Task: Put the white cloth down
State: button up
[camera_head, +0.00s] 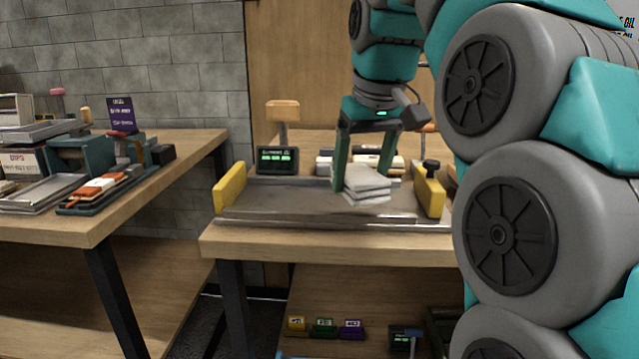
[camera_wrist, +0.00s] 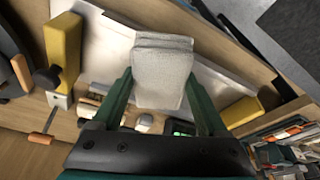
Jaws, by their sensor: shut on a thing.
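The white cloth (camera_head: 366,184) is a folded, layered pad over the right half of the grey metal tray (camera_head: 275,200) on the middle table. My gripper (camera_head: 361,174) points down from above and is shut on the cloth, one green finger on each side. In the wrist view the cloth (camera_wrist: 161,72) fills the space between the fingertips of my gripper (camera_wrist: 160,76). I cannot tell whether the cloth's underside touches the tray. The right finger's tip is partly hidden behind the cloth in the head view.
Yellow blocks (camera_head: 229,187) (camera_head: 429,192) stand at both tray ends. A small display with green lights (camera_head: 277,160) stands behind the tray. The tray's left half is clear. A left table (camera_head: 90,225) holds trays, boxes and tools. Small coloured boxes (camera_head: 323,327) lie on the shelf below.

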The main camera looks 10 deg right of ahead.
jog(key=p, duration=0.1)
send_over(318, 198)
jog(key=s, duration=0.1)
jog(key=shift+s+f, duration=0.15)
jog(key=shift+f, duration=2.05)
jog(key=shift+f, duration=0.1)
jog(key=o, duration=1.4)
